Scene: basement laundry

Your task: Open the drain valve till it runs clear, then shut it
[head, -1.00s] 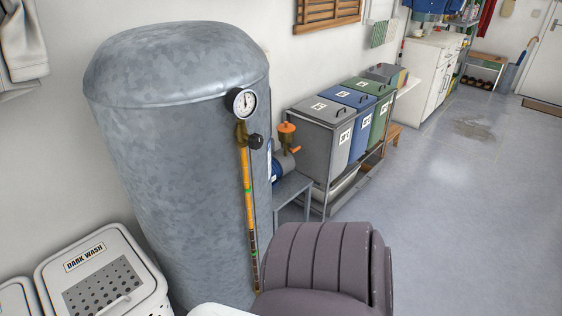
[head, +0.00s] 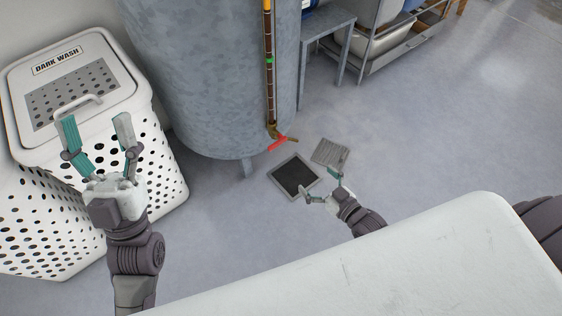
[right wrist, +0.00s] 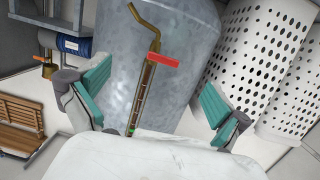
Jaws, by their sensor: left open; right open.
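The drain valve (head: 273,131) is a small brass fitting at the foot of the grey tank (head: 205,70), below the sight tube (head: 269,70). Its red lever (head: 279,144) also shows in the right wrist view (right wrist: 150,60), crosswise to the tube, with a bent brass spout (right wrist: 143,22) beyond. No water shows at the spout. My right gripper (head: 318,181) is open and empty, low over the floor, right of and nearer than the valve. In its wrist view the lever appears between the spread fingers, apart from them. My left gripper (head: 94,117) is open and empty, in front of the laundry hamper.
A dark square floor drain (head: 295,177) lies just below the valve, with a slotted grate (head: 330,153) beside it. The white DARK WASH hamper (head: 170,165) stands left of the tank. A grey metal stand (head: 326,25) is at the right. Open floor lies right of the drain.

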